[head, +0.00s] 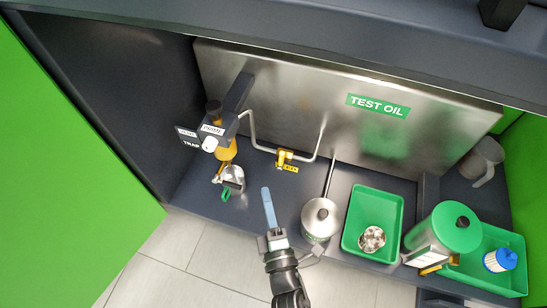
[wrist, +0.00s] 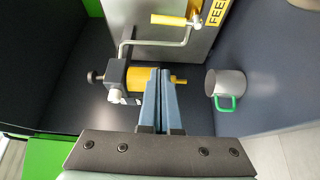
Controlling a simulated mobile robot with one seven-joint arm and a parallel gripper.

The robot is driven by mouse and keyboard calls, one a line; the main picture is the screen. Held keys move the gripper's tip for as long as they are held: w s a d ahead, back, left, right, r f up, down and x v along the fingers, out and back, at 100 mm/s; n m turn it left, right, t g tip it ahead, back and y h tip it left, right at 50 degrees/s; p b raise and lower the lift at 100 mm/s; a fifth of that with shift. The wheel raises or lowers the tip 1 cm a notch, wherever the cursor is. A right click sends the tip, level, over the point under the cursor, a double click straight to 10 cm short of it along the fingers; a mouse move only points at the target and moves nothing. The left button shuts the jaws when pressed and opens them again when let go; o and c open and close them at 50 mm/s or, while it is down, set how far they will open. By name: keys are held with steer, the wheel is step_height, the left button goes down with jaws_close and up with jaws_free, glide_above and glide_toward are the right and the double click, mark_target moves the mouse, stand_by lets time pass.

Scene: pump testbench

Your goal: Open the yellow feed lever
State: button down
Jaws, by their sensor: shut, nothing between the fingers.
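The yellow feed lever (head: 284,156) sits on the grey pipe in front of the steel tank, with a small yellow tag beside it. In the wrist view the lever (wrist: 169,19) is at the top, lying along the pipe, next to a yellow FEED label (wrist: 216,12). My gripper (head: 265,190) is shut and empty, its blue fingers together. It hovers over the bench below the lever in the head view, apart from it. In the wrist view the fingertips (wrist: 166,72) overlap the yellow cylinder of the trap (wrist: 136,80); I cannot tell the gap.
A metal cup with a green handle (head: 233,177) stands under the trap. A lidded steel pot (head: 320,217) stands right of my gripper. A green tray (head: 349,237) holds a metal part. The steel tank (head: 290,85) closes the back.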

mark_target(281, 161)
steer(key=b+x, duration=0.5)
steer(key=x, duration=0.6)
steer(key=d, duration=0.2)
steer(key=s+d, duration=0.1)
steer(key=d, duration=0.1)
steer(key=shift+s+d+f+p, duration=0.15)
steer(key=shift+s+f+p, duration=0.05)
steer(key=shift+p, duration=0.15)
